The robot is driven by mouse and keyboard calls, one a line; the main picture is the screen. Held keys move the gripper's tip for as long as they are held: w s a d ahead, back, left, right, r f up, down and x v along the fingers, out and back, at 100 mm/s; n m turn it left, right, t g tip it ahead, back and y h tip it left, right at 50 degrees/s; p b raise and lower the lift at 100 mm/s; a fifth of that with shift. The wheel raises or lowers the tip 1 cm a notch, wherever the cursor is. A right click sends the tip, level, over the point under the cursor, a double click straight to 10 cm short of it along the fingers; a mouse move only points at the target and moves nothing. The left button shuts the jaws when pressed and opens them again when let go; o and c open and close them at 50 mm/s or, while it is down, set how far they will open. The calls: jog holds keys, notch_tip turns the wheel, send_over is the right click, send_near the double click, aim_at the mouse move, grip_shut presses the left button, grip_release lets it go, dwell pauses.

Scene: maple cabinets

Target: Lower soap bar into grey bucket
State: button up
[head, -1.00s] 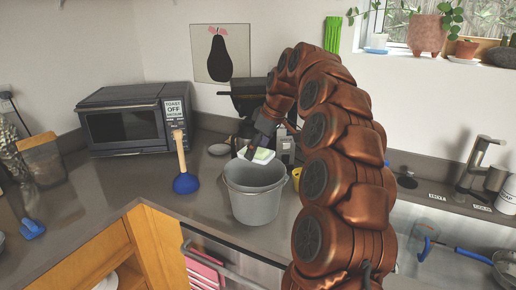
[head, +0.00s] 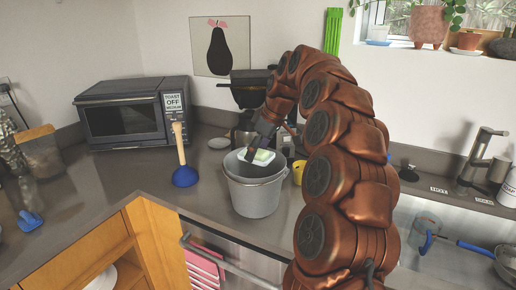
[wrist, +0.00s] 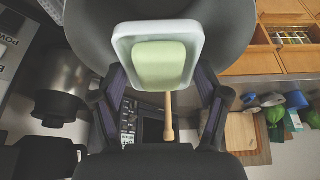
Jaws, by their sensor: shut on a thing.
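The pale green soap bar (head: 264,156) sits in a white dish and hangs at the mouth of the grey bucket (head: 253,197). My gripper (head: 260,144) is shut on the soap bar with its dish and comes down from above. In the head view the soap overlaps the bucket's back rim; whether its lower edge is below the rim is hard to tell. In the wrist view the soap bar (wrist: 160,65) and white dish lie between my fingers, with the grey bucket (wrist: 90,35) behind them. The bucket's floor is hidden.
A plunger (head: 184,172) stands left of the bucket, and a yellow object (head: 299,172) is close on its right. A coffee maker (head: 247,98) stands behind, a toaster oven (head: 130,115) at back left. The counter edge is close in front of the bucket.

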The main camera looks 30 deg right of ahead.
aim_at(271, 158)
jog(key=shift+f+b, duration=3.3)
jog(key=shift+f, duration=2.6)
jog(key=shift+f, duration=0.4)
jog(key=o, duration=1.3)
jog(key=v, duration=1.1)
jog(key=shift+d+r, duration=0.15)
jog(key=shift+r, duration=0.35)
jog(key=shift+s, duration=0.1)
